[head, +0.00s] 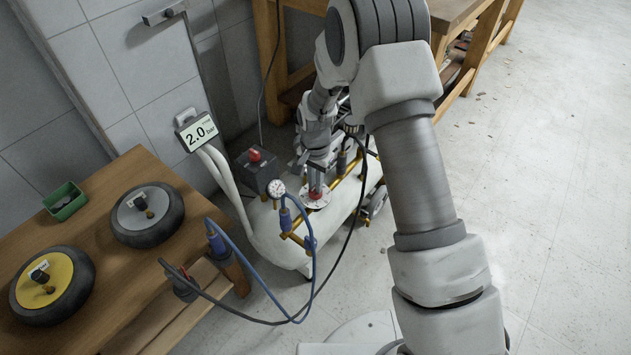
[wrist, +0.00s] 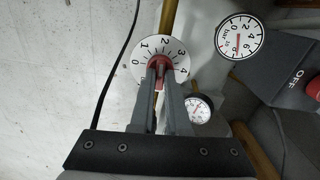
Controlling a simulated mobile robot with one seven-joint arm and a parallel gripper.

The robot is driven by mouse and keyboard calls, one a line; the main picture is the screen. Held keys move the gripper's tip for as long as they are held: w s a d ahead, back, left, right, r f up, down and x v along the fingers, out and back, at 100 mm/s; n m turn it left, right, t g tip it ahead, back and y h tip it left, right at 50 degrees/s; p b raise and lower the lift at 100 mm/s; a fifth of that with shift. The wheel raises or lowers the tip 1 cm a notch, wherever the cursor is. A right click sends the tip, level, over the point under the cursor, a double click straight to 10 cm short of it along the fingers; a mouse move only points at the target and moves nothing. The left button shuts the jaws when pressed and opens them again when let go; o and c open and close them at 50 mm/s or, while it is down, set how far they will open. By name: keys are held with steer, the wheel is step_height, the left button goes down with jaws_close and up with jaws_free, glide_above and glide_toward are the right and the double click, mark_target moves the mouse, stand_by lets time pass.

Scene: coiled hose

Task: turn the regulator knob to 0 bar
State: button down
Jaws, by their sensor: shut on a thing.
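The red regulator knob (wrist: 158,62) sits at the middle of a round white dial (wrist: 146,46) marked 0 to 4, with 0 at the left and 4 at the right in the wrist view. My gripper (wrist: 160,78) is shut on the knob, one finger on each side. The fingers hide the lower part of the knob, and I cannot clearly tell its pointer mark. In the head view the knob (head: 315,191) shows low under my gripper (head: 316,184), above the white dial (head: 317,203).
The dial is on a pale compressor tank (head: 270,237) with brass pipes, a gauge (head: 276,189), and a dark switch box (head: 258,172) with a red button. Hoses (head: 262,276) loop in front. A wooden bench (head: 135,270) with two wheels stands left.

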steer(key=n+p, duration=0.1)
steer(key=n, duration=0.3)
steer(key=n+p, duration=0.1)
steer(key=n, duration=0.3)
steer(key=shift+n, duration=0.4)
steer(key=n+p, duration=0.1)
steer(key=n, duration=0.3)
steer(key=shift+n+p, duration=0.4)
steer(key=shift+n, duration=1.6)
steer(key=c, duration=0.9)
jaws_free()
